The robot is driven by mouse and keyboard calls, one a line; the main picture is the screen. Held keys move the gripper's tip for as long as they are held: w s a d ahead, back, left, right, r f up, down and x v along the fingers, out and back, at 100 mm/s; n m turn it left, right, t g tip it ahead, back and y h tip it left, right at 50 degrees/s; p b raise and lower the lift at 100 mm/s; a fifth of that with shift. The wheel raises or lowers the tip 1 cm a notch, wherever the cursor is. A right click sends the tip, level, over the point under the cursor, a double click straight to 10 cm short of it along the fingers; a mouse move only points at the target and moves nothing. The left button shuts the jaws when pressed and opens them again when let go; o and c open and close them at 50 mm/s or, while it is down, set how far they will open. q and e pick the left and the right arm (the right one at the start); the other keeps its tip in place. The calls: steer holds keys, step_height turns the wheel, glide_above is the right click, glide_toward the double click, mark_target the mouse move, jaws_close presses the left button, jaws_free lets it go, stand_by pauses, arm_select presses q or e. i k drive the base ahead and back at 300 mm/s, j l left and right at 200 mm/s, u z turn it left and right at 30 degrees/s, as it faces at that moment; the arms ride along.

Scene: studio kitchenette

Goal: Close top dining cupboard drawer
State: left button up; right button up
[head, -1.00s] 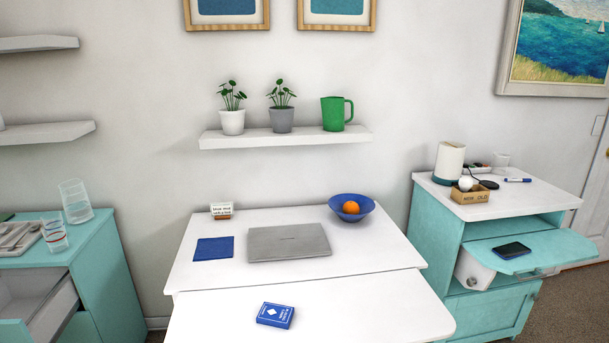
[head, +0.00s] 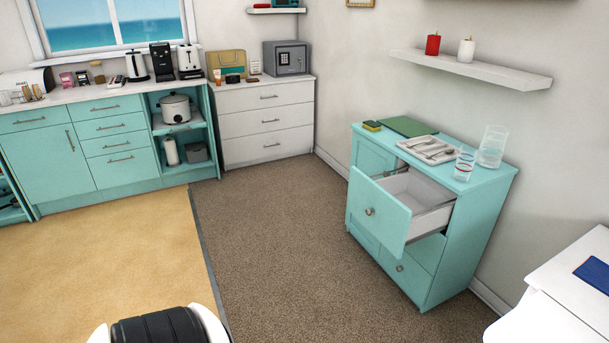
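The teal dining cupboard (head: 468,250) stands against the right wall. Its top drawer (head: 381,216) is pulled well out, with a teal front, a round knob (head: 369,211) and a pale interior that looks empty where it shows. The lower drawer (head: 404,269) below it is shut. Neither of my grippers is in the head view.
On the cupboard top are a cutlery tray (head: 428,149), a glass (head: 464,165), a clear pitcher (head: 492,147), a green board (head: 408,126) and a sponge (head: 372,126). A white table (head: 560,300) stands at right. The brown carpet (head: 270,240) before the cupboard is clear.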

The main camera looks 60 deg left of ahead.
mark_target(403, 208)
steer(key=u, duration=1.3)
steer(key=z, duration=0.45)
